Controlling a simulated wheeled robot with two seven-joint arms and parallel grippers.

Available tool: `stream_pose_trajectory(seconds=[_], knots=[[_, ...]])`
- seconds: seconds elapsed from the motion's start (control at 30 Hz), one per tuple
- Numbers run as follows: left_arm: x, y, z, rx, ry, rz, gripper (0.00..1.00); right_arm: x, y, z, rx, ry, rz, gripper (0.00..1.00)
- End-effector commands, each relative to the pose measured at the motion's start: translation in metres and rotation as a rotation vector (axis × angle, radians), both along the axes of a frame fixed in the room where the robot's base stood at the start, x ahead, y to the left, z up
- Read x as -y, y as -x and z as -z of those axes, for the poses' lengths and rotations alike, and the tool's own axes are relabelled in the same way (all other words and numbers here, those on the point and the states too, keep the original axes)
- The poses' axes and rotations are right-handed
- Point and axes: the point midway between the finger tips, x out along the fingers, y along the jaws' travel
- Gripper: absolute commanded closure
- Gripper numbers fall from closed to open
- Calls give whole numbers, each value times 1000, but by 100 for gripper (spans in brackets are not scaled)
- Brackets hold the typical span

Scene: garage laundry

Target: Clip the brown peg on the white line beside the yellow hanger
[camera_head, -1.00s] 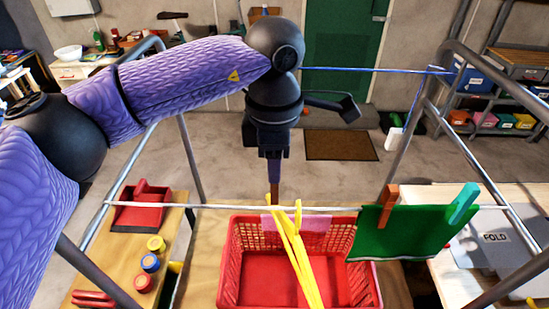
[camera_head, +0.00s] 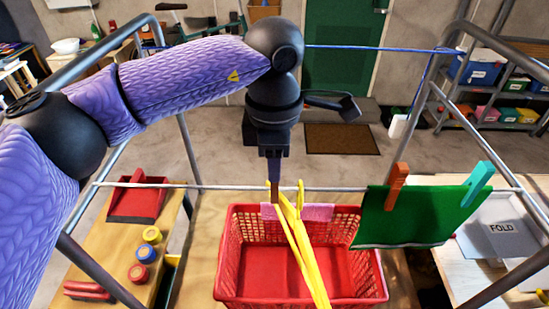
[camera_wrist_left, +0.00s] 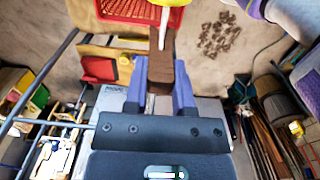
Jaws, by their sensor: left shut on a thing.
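My left gripper (camera_head: 273,170) points down, shut on the brown peg (camera_head: 274,193). The peg is upright at the white line (camera_head: 225,187), just left of the yellow hanger's top. The yellow hanger (camera_head: 302,250) hangs from the line and slants down in front of the red basket. In the left wrist view, the brown peg (camera_wrist_left: 161,62) sits between the gripper's fingers, with the white line (camera_wrist_left: 163,22) at its far end and yellow (camera_wrist_left: 184,4) close by. I cannot tell whether the line is inside the peg's jaws. My right gripper is not in view.
A green cloth (camera_head: 415,220) hangs to the right, held by an orange-brown peg (camera_head: 396,187) and a teal peg (camera_head: 478,183). A red basket (camera_head: 228,270) stands below the line. A blue line (camera_head: 380,49) runs behind. Metal posts flank the line.

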Motion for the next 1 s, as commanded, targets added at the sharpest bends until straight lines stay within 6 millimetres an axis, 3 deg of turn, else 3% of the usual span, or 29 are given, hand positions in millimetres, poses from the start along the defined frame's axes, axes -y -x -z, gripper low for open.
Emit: stream_pose_trajectory(seconds=[0.23, 0.27, 0.43, 0.73, 1.0], knots=[[0, 1, 17, -6, -3, 1, 100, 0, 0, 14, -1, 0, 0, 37], [0, 1, 15, -6, -3, 1, 63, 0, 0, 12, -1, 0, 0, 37], [0, 1, 14, -5, -3, 1, 28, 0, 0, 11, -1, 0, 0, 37], [0, 0, 6, -2, -2, 0, 28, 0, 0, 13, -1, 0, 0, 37], [0, 1, -60, -2, -2, 0, 28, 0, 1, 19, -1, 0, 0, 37]])
